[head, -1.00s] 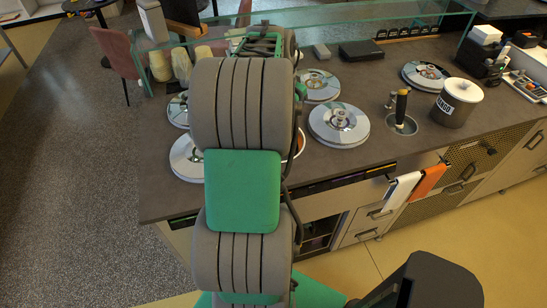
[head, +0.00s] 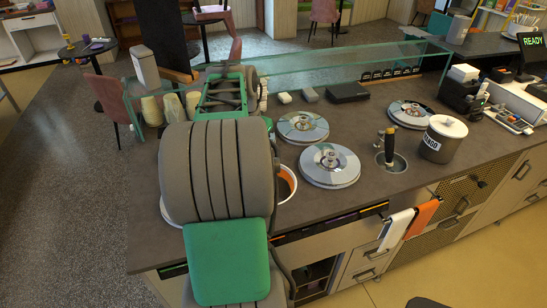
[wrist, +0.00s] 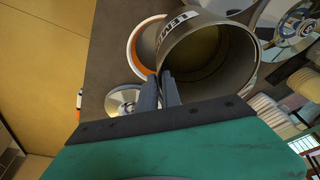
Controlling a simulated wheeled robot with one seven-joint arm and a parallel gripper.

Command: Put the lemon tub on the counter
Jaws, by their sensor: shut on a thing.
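In the wrist view my gripper (wrist: 167,88) is shut on the near rim of a grey tub (wrist: 225,75). The tub is tilted in the picture with its dark, hollow inside toward the camera. Its label (wrist: 172,27) starts with letters like "LEM". An open round well (wrist: 138,52) with a white rim and orange band lies beside and partly behind it. In the head view this well (head: 288,184) shows just right of my arm. My arm hides the gripper and held tub there. I cannot tell how high the tub is above the counter (head: 350,215).
Steel lids (head: 330,165) cover several wells. A lidded tub marked like "ANGO" (head: 444,140) stands right of a scoop (head: 390,150). A glass screen (head: 330,62) runs along the back. Paper cups (head: 152,110) stand at the back left. Bare counter lies in front of the lids.

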